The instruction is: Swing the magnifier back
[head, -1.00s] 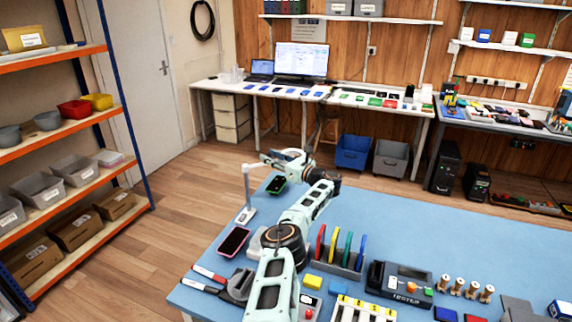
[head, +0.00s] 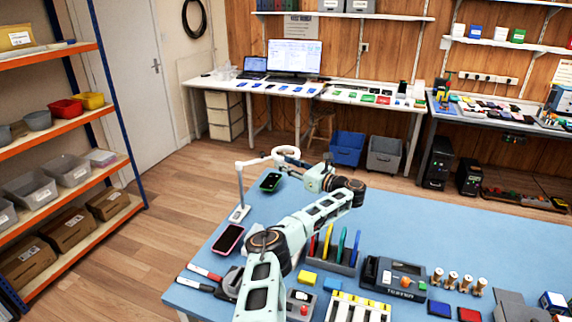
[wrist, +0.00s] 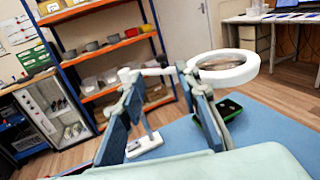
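The white magnifier stands at the left far end of the blue table, its base (head: 239,214) and post upright, its arm reaching right to a ring lens (head: 287,153). In the wrist view the ring lens (wrist: 246,70) is large at upper right, and the base (wrist: 145,146) stands lower left. My gripper (wrist: 158,75) has its two fingers well apart, with the magnifier's arm showing across the gap between the tips. Whether a finger touches it, I cannot tell.
A pink-edged phone (head: 229,238) lies nearer than the magnifier base. Pens (head: 204,272), a rack of coloured boards (head: 335,250) and a tester (head: 395,278) stand near my arm. The far right of the blue table (head: 450,225) is clear.

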